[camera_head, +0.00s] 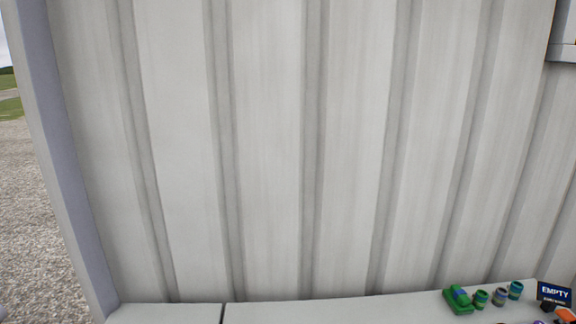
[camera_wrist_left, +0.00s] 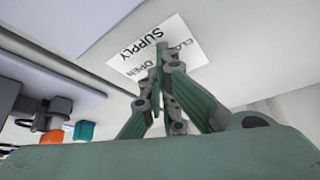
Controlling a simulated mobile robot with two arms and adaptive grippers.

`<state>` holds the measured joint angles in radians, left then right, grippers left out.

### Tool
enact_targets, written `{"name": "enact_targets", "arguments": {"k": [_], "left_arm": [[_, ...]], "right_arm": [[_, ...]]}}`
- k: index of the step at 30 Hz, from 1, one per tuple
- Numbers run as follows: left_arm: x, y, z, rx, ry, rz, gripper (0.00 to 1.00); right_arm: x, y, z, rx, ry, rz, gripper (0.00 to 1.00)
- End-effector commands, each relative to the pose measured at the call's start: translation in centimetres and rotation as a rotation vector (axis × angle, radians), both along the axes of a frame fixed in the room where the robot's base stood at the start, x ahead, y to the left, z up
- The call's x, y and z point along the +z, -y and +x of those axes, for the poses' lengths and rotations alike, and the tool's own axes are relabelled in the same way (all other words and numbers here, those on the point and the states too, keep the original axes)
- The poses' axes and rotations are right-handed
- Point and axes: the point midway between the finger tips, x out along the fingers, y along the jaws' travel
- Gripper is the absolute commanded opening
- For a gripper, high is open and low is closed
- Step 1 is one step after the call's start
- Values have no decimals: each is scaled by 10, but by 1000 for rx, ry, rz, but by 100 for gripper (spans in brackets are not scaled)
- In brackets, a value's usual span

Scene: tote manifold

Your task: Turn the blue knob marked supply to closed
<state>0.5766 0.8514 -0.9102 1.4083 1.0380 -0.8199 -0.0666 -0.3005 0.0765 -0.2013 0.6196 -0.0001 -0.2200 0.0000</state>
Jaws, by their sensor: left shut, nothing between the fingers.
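A white label (camera_wrist_left: 133,62) reading SUPPLY, with OPEN and part of CLOSED, is on a pale surface in the left wrist view. My left gripper (camera_wrist_left: 166,68) is shut and empty, its fingers in front of the label and covering part of it. A small blue-teal knob (camera_wrist_left: 84,130) shows at the lower left, apart from the fingers. I cannot tell whether it is the supply knob, and no other blue knob shows there. Neither gripper shows in the head view.
An orange knob (camera_wrist_left: 50,137) on dark fittings stands at the left in the wrist view. In the head view, a ribbed wall (camera_head: 270,150) rises behind a pale bench (camera_head: 330,312). Green and blue parts (camera_head: 459,299) and an EMPTY sign (camera_head: 553,292) are at the right.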

Motion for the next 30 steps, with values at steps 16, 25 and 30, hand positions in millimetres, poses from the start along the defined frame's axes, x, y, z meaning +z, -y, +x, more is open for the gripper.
{"name": "enact_targets", "arguments": {"k": [16,25,30], "left_arm": [[1,-6,3,3,2,-1,0],[0,-15,7,3,3,1,0],[-1,-17,9,3,1,0,0]], "right_arm": [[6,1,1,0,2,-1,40],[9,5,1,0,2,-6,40],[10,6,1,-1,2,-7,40]]}}
